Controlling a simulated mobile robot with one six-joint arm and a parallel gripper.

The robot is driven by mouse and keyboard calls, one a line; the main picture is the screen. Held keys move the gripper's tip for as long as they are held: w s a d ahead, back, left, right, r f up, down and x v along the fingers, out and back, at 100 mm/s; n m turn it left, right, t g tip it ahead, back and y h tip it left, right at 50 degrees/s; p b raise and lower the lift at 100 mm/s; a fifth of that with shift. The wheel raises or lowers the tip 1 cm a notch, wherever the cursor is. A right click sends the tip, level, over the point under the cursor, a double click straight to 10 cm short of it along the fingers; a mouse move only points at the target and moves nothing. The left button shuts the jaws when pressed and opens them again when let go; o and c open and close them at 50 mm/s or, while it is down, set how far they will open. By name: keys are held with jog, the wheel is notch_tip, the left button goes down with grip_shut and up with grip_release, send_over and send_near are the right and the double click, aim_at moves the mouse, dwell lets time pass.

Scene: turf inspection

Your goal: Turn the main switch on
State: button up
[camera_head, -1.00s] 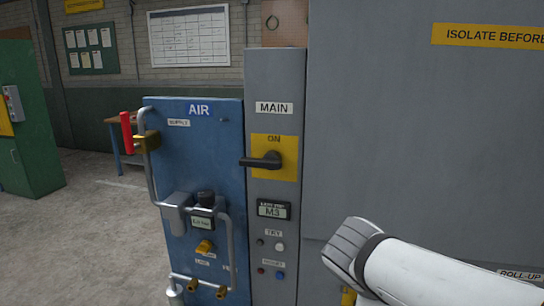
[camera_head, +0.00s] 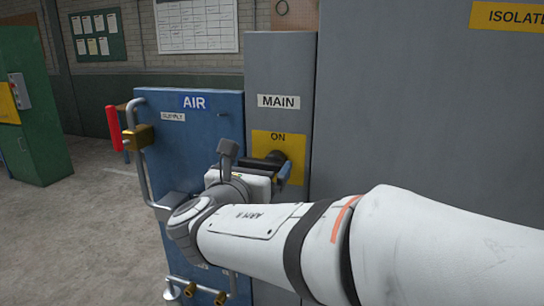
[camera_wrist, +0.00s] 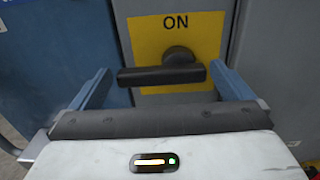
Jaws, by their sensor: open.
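The main switch is a black rotary handle on a yellow plate (camera_head: 295,143) marked ON, below the MAIN label (camera_head: 278,101). In the wrist view the switch handle (camera_wrist: 160,75) lies horizontal, pointing left from its round hub (camera_wrist: 180,58). My gripper (camera_wrist: 159,70) is open, with one blue finger beyond the handle's left end and the other to the right of the hub. No clear contact shows. In the head view my wrist and gripper (camera_head: 270,168) cover much of the handle and the panel below it.
A blue AIR panel (camera_head: 190,135) with a red lever (camera_head: 114,128) and pipes stands left of the grey switch column (camera_head: 280,65). A large grey cabinet (camera_head: 400,110) stands on the right. Open floor (camera_head: 90,220) lies to the left.

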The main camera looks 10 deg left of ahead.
aim_at(260, 163)
jog(key=shift+w+d+p, duration=0.15)
jog(key=shift+w+p, duration=0.15)
jog(key=shift+w, duration=1.3)
jog(key=shift+c, duration=0.2)
jog(key=c, duration=1)
